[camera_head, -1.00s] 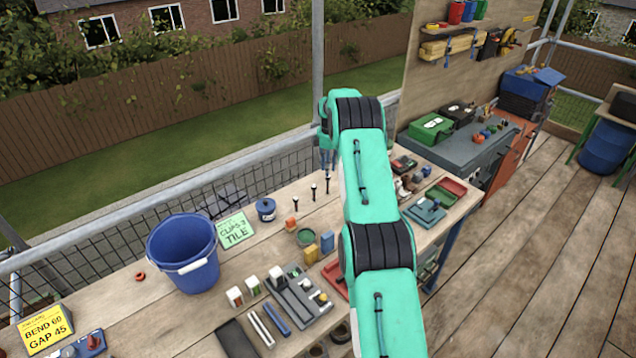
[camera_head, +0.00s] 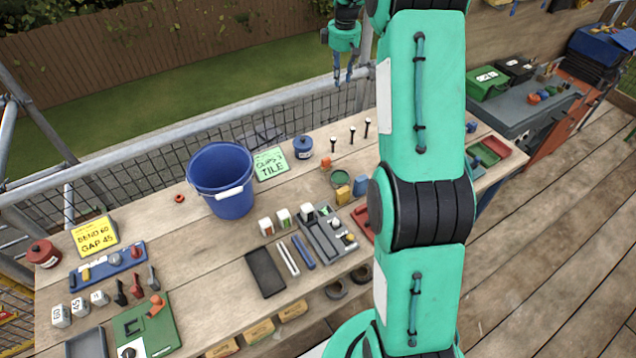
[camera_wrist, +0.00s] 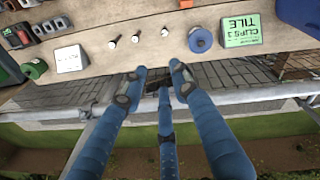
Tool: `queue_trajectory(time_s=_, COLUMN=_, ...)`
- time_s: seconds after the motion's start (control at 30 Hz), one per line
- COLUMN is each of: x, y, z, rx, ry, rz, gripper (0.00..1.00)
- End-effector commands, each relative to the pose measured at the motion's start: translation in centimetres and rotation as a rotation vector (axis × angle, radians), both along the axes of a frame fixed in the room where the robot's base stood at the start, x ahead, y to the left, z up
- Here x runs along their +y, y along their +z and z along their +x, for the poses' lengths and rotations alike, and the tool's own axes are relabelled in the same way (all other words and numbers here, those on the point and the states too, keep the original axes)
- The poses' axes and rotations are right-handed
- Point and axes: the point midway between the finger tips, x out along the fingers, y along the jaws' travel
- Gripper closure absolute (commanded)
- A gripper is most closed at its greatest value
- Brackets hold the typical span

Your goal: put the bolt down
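Three dark bolts with pale tops (camera_head: 333,146) (camera_head: 351,134) (camera_head: 367,127) stand upright in a row near the far edge of the bench. In the wrist view the row shows at the top, with one bolt (camera_wrist: 135,38) in the middle. My gripper (camera_head: 344,76) is raised beyond the bench's far edge, by the rail and apart from the bolts. In the wrist view its blue fingers (camera_wrist: 156,84) are spread, with no bolt seen between them.
The wooden bench (camera_head: 215,277) carries a blue bucket (camera_head: 221,180), a green tile card (camera_head: 271,164), a blue round container (camera_head: 302,147) and a grey tool tray (camera_head: 326,236). A scaffold rail (camera_head: 190,135) runs behind it. Bare wood lies around the bolts.

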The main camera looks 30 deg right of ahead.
Motion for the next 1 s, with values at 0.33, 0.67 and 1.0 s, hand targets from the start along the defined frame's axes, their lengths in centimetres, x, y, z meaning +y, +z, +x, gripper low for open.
queue_trajectory(time_s=0.33, x=8.4, y=8.1, z=-4.8, rx=-0.064, ry=-0.083, rz=-0.002, gripper=0.71)
queue_trajectory(time_s=0.67, x=15.7, y=13.5, z=-10.9, rx=-0.124, ry=-0.164, rz=0.01, gripper=0.71)
queue_trajectory(time_s=1.0, x=22.4, y=17.2, z=-18.4, rx=-0.187, ry=-0.246, rz=0.034, gripper=0.71)
